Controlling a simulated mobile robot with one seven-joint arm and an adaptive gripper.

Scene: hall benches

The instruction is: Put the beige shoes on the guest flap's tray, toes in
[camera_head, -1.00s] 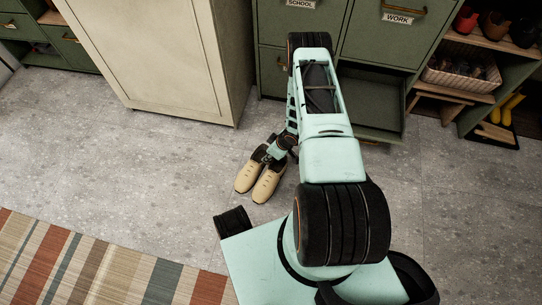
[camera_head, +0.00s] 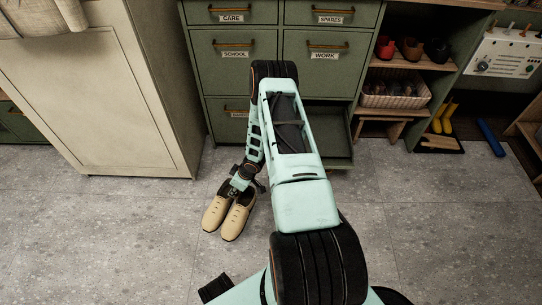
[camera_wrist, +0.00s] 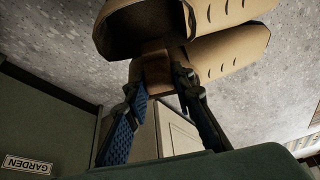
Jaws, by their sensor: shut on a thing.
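The pair of beige shoes (camera_head: 229,213) is at my gripper (camera_head: 241,186), left of the green cabinet's lower front. My gripper is shut on them at the heel end. In the head view their rounded toes point away from the cabinet. In the wrist view the shoes (camera_wrist: 225,55) fill the top, and my gripper (camera_wrist: 158,85) has a brown part of them between its fingers. I cannot tell whether the soles touch the floor. An open flap with a tray (camera_head: 338,148) shows low on the cabinet, right of my arm. Its label is hidden.
The green cabinet (camera_head: 233,76) has shut fronts labelled care, spares, school and work; a garden label (camera_wrist: 27,164) shows in the wrist view. A tall cream cabinet (camera_head: 110,90) stands left. Shelves with a basket (camera_head: 394,95) and yellow boots (camera_head: 444,118) stand right. Grey floor is open in front.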

